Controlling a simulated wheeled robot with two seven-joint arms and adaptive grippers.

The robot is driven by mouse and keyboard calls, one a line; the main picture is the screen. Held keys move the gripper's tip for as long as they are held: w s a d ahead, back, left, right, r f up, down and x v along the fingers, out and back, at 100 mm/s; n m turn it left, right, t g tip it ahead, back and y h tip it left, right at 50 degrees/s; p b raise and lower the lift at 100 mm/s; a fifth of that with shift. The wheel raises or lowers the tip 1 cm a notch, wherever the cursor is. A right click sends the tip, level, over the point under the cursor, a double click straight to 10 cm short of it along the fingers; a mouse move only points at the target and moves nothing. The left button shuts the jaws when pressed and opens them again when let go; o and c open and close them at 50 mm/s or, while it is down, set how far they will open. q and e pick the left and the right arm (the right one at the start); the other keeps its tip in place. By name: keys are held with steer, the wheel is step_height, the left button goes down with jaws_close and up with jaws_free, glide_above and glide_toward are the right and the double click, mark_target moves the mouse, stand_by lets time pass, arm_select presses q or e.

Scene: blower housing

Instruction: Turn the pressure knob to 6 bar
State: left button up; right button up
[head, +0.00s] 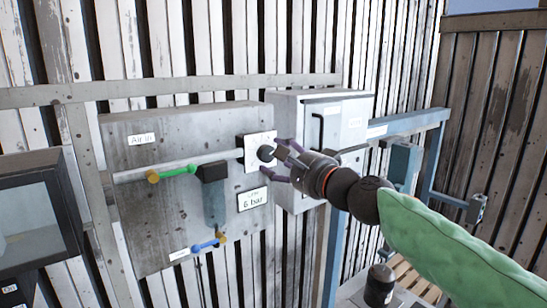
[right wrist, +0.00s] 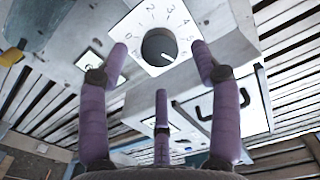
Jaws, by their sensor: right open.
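The pressure knob (right wrist: 160,46) is a dark round knob on a square white dial plate (right wrist: 143,20) with numbers around it. A pale mark shows on the knob's lower right edge; the number it points to is hard to read. In the head view the knob (head: 266,153) sits on the grey panel's right side. My right gripper (right wrist: 160,72) is open, its purple fingers spread around the knob's front with visible gaps. In the head view this gripper (head: 283,161) is just right of the knob. My left gripper is not in view.
A "6 bar" label (head: 253,199) is below the dial. The panel (head: 130,190) also carries a green-handled valve (head: 178,171), a blue-handled valve (head: 206,246) and a dark-topped cylinder (head: 214,203). A grey box (head: 288,115) stands close to the right of the dial.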

steer(key=v, duration=0.8)
steer(key=shift+s+d, duration=0.2)
steer(key=shift+s, duration=0.1)
